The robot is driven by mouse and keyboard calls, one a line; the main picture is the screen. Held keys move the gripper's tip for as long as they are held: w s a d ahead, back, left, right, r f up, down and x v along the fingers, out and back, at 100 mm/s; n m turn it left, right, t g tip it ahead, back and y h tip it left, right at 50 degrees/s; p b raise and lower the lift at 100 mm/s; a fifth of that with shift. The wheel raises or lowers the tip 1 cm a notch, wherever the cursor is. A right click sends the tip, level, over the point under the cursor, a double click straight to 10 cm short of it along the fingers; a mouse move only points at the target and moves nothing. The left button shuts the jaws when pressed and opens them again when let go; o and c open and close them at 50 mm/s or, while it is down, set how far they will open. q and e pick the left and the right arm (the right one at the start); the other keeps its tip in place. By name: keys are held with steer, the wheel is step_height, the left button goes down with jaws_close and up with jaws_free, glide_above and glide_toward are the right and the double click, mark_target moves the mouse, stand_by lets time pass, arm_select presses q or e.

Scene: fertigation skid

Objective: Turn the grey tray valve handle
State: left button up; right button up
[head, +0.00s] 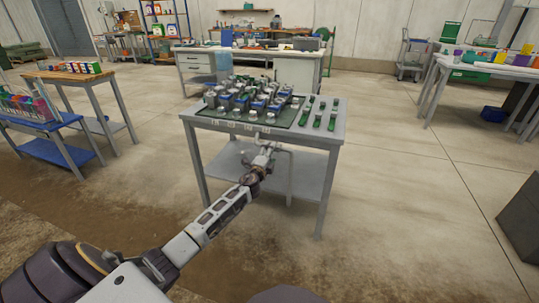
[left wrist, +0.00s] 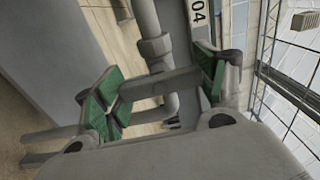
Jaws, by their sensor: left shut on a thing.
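The grey valve handle (left wrist: 158,88) is a bar in the left wrist view, lying between the green-padded fingers of my left gripper (left wrist: 160,84). The gripper is shut on it. A grey pipe with a collar (left wrist: 155,46) runs beside the handle. In the head view my left gripper (head: 266,153) is at the front of the grey table (head: 318,137), just below the top's front edge. The handle is too small to make out clearly there. My right gripper is in neither view.
The table carries a dark green tray (head: 290,126) crowded with grey and blue fittings, with several green strips (head: 332,117) at its right. A label reading 04 (left wrist: 199,12) is close to the pipe.

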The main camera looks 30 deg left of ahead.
arm_select(q)
steer(key=shift+f, duration=0.1)
steer(key=o, duration=1)
steer(key=shift+v, duration=6)
steer(key=shift+a, duration=0.1)
